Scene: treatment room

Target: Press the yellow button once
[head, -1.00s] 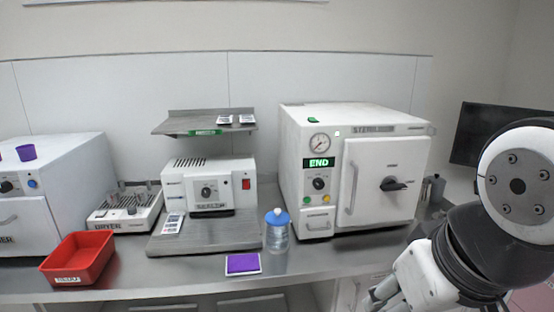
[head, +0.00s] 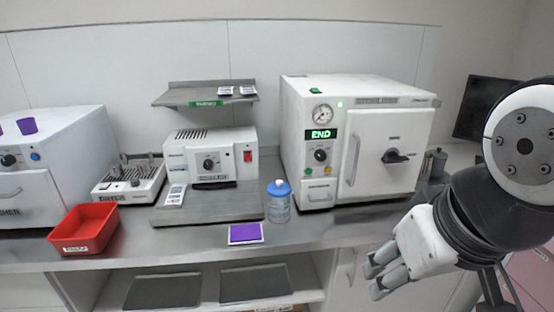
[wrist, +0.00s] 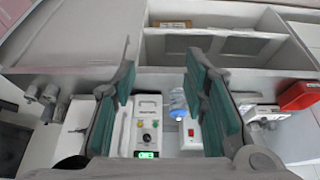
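The white sterilizer (head: 375,135) stands on the counter at the right of the head view, with a green END display, a knob and small buttons on its panel (head: 320,160). A small yellow spot shows by its knob, too small to tell its shape. In the wrist view the panel (wrist: 148,112) appears upside down between my fingers, with a yellow dot and a green dot near the knob.
A blue-capped bottle (head: 279,203) stands just left of the sterilizer. A sealer (head: 210,158), a purple packet (head: 246,234), a dryer rack (head: 130,183) and a red tray (head: 84,230) are farther left. A dark monitor (head: 483,108) is behind my arm.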

